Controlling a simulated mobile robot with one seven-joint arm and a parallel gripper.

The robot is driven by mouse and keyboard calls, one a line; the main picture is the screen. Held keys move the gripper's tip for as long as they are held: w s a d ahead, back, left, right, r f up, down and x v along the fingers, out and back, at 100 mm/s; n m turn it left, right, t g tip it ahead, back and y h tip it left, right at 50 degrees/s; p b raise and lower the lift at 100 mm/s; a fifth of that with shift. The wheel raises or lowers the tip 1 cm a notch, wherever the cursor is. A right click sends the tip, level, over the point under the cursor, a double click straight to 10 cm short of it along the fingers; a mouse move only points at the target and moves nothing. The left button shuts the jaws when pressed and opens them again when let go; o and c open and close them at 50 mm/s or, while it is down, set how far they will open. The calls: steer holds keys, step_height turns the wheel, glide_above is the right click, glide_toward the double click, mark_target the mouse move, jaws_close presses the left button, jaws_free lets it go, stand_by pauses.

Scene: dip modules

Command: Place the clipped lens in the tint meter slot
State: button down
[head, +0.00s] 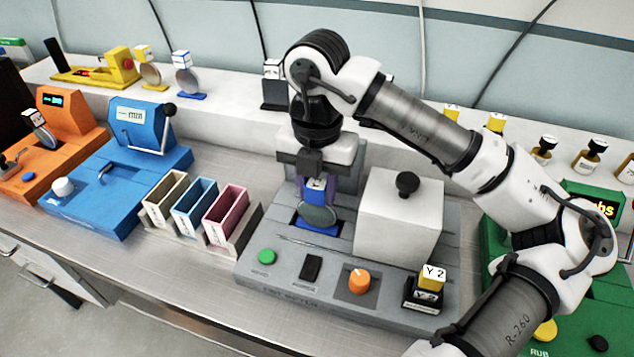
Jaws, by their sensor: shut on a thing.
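My gripper (313,178) points down over the grey meter (250,272) and is shut on the clip of a lens. The clipped lens (319,214) is a round grey-blue disc under a blue and white clip (317,186). It hangs upright at the meter's dark slot (297,222), with a blue piece (318,229) at its lower edge. I cannot tell whether the lens rests in the slot or is just above it. The gripper's fingers partly hide the clip.
A white cover with a black knob (400,215) stands right of the slot. Three coloured troughs (195,208) stand left. My arm crosses the right side.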

steer(key=shift+f, duration=0.1)
steer(key=c, duration=1)
jaws_free()
step_height(320, 180, up, 12)
steer(key=shift+r+b, duration=0.15)
steer(key=shift+b, duration=0.4)
